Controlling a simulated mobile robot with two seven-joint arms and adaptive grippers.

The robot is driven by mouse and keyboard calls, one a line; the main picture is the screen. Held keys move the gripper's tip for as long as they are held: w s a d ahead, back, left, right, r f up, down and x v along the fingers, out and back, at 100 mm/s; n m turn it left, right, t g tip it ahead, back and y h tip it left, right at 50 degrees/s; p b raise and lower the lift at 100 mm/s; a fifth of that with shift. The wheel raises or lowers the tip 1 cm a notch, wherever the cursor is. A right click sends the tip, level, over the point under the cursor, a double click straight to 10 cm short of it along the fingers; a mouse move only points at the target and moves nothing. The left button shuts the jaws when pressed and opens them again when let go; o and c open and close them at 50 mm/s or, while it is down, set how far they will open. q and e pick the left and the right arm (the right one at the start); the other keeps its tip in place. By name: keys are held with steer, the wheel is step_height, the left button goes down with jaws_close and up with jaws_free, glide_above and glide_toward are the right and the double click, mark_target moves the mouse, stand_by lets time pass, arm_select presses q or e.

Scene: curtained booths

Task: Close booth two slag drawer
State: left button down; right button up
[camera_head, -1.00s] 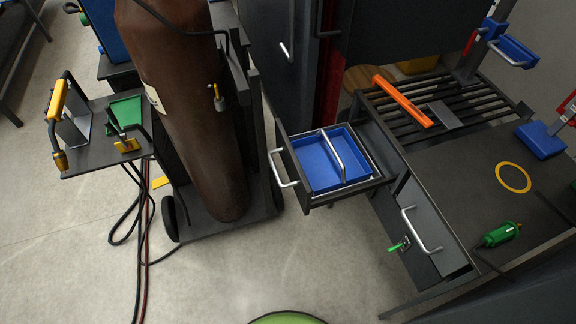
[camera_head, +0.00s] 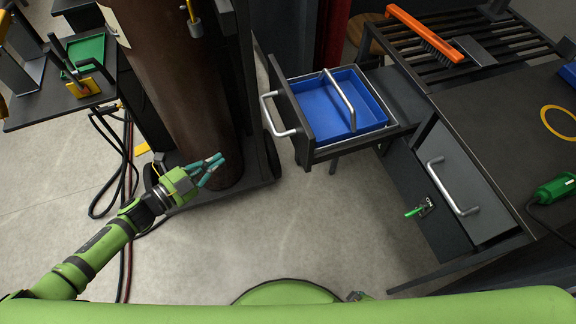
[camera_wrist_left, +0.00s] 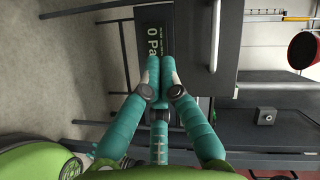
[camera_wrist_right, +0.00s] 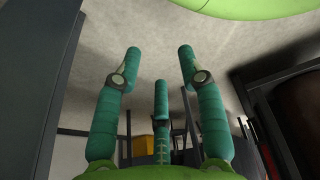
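A dark drawer (camera_head: 307,121) is pulled out of the workbench; a blue tray (camera_head: 330,104) with a metal handle lies in it. The drawer's silver bar handle (camera_head: 268,111) is on its front, facing left. My left gripper (camera_head: 215,166) is left of and below the drawer, apart from it and empty. In the left wrist view its fingertips (camera_wrist_left: 160,66) are together, before a dark panel with partly hidden lettering. My right gripper (camera_wrist_right: 160,62) shows clearly only in its wrist view, fingers spread and empty over the floor.
A brown gas cylinder (camera_head: 170,80) on a cart stands behind my left gripper. A closed grey front with a handle (camera_head: 452,187) and a green tag (camera_head: 415,211) is below the bench top. Floor (camera_head: 270,230) between is clear. Hoses (camera_head: 127,180) lie left.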

arm_select(q)
steer(key=s+d+r+m+g+h+b, duration=0.3)
steer(key=s+d+r+m+g+h, duration=0.25)
steer(key=m, duration=0.35)
arm_select(e)
steer(key=w+f, duration=0.4)
steer(key=f, duration=0.1)
arm_select(q)
steer(key=p, duration=0.2)
glide_toward(301, 152)
steer(key=shift+g, duration=0.25)
steer(key=x, duration=0.6)
steer(key=shift+w+d+r, duration=0.1)
steer(key=shift+d+r, duration=0.15)
steer(key=shift+r, duration=0.15)
steer(key=shift+w+d, duration=0.1)
steer(key=shift+d, duration=0.15)
arm_select(e)
steer(key=shift+g, duration=0.3)
steer(key=s, duration=0.2)
steer(key=s+r, duration=0.1)
steer(key=s, duration=0.2)
steer(key=shift+s+d+r, duration=0.1)
steer(key=shift+s+d, duration=0.05)
steer(key=shift+s, duration=0.05)
arm_select(q)
steer(key=shift+d, duration=0.15)
